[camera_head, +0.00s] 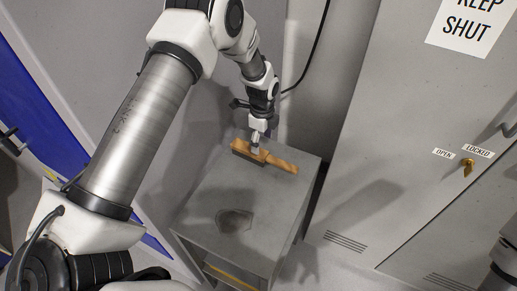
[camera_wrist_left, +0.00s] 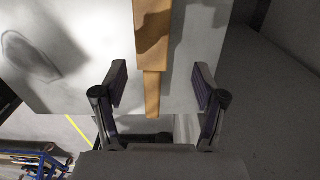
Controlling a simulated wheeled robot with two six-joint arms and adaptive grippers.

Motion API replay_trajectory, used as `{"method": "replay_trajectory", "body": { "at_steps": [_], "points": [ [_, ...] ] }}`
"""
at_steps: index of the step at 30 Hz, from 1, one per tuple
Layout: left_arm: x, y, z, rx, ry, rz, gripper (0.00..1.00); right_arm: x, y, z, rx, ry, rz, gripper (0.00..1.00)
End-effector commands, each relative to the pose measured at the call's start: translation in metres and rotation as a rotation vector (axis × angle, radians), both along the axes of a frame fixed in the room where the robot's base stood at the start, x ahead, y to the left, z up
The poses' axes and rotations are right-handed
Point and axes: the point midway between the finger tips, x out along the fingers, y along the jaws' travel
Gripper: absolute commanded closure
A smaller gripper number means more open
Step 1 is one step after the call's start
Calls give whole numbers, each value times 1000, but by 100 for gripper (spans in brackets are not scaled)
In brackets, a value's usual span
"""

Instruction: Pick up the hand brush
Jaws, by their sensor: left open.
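The hand brush (camera_head: 281,164) has an orange-brown wooden body with dark bristles under its left end. It lies on the grey cabinet top (camera_head: 212,190), near the back edge. My left gripper (camera_head: 256,147) points down over the brush and hides a part of it. In the left wrist view, the wooden brush (camera_wrist_left: 167,35) comes down from the top, and its narrower end lies between the two spread fingers of my left gripper (camera_wrist_left: 160,88). There is a gap on both sides of the wood. My right gripper does not show.
The cabinet top has a dark stain (camera_head: 234,220) and is otherwise bare at the front. A blue panel (camera_head: 45,110) is at the left. A black cable (camera_head: 311,55) hangs behind.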

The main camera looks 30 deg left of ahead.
Motion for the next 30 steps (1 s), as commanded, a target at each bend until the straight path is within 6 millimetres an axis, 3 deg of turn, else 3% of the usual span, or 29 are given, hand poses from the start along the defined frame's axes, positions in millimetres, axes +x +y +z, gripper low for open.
{"method": "replay_trajectory", "body": {
  "at_steps": [7, 10, 17, 18, 24, 30],
  "points": [
    [-1, 2, -33, 0, 4, 3, 29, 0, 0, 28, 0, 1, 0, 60],
    [0, 1, -52, 0, 2, 4, 29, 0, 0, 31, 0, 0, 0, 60],
    [0, 1, -61, 0, -1, 4, 29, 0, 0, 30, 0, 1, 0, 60],
    [0, 1, -61, 0, -1, 4, 33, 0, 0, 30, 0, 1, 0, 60],
    [0, 1, -61, 0, 0, 5, 100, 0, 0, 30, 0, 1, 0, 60],
    [0, 1, -61, 0, -1, 5, 100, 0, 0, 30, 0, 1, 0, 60]
  ]
}}
